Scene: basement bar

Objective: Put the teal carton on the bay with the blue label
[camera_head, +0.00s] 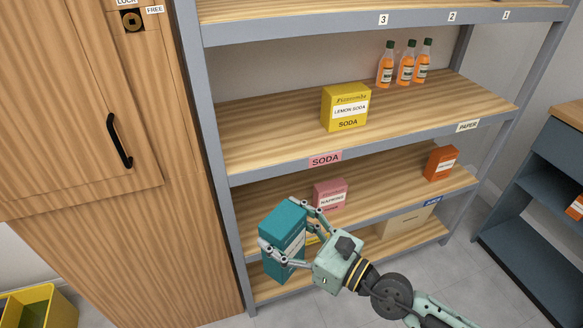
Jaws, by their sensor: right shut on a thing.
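The teal carton (284,228) is in the low middle of the head view, in front of the shelf rack. My right gripper (279,222) is shut on it, with a finger on either side, and holds it slightly tilted. The blue label (432,201) is on the front edge of the lower shelf (390,187), towards its right end. An orange box (441,163) stands on that shelf near the label. My left gripper is not in view.
A pink napkins box (330,195) stands on the same shelf, further left. Bare board lies between it and the orange box. A cardboard box (405,220) is on the bottom shelf. The shelf above holds a yellow soda box (345,107) and bottles (406,63).

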